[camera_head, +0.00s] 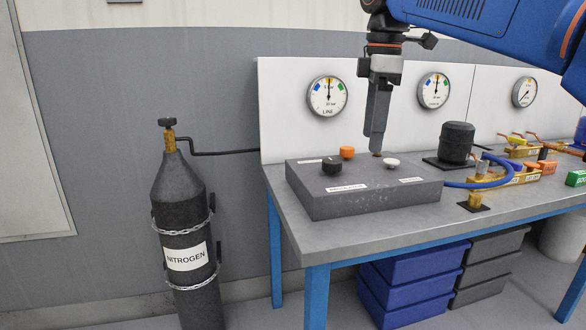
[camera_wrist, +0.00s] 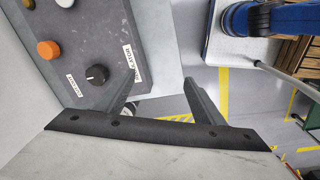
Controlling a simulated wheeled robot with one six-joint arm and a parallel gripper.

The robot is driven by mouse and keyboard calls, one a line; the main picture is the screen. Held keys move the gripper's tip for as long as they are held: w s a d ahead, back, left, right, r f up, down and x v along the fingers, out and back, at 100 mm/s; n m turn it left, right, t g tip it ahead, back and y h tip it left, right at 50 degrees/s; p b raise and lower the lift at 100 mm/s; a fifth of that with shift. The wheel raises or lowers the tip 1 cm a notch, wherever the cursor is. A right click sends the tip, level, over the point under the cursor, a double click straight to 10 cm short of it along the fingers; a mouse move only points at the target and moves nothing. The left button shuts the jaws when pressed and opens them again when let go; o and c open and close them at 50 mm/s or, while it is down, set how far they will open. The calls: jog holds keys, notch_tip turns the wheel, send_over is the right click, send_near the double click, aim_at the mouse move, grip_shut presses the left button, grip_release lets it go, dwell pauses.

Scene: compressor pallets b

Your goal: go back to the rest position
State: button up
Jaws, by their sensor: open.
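My gripper (camera_head: 376,148) hangs pointing down over the grey control block (camera_head: 366,198) on the bench in the head view. In the wrist view my gripper (camera_wrist: 160,90) shows two dark fingers spread apart with nothing between them. The block carries a black knob (camera_head: 332,165), an orange knob (camera_head: 347,152) and a white knob (camera_head: 391,163). The fingertips are close to the back of the block, near a small brownish knob mostly hidden behind them. I cannot tell whether they touch it.
A nitrogen cylinder (camera_head: 182,220) stands chained left of the bench (camera_head: 345,240). Three gauges, one of them the left gauge (camera_head: 327,96), sit on the white back panel. A black compressor (camera_head: 456,143) and a blue hose (camera_head: 490,183) are right of the block. Blue bins (camera_head: 410,285) are underneath.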

jog(key=s+d+f+m+t, duration=0.1)
jog(key=s+d+f+m, duration=0.3)
jog(key=s+f, duration=0.3)
jog(key=s+d+f+m+t, duration=0.1)
jog(key=s+d+f+m, duration=0.3)
jog(key=f, duration=1.2)
jog(key=s+d+f+m+t, duration=0.1)
jog(key=s+d+f+m, duration=0.3)
jog(key=s+f+m, duration=0.4)
notch_tip(320, 180, down, 4)
jog(key=s, duration=0.3)
jog(key=shift+d+r+m+t, duration=0.25)
jog(key=shift+d+m+t, duration=0.05)
jog(key=shift+t, duration=0.1)
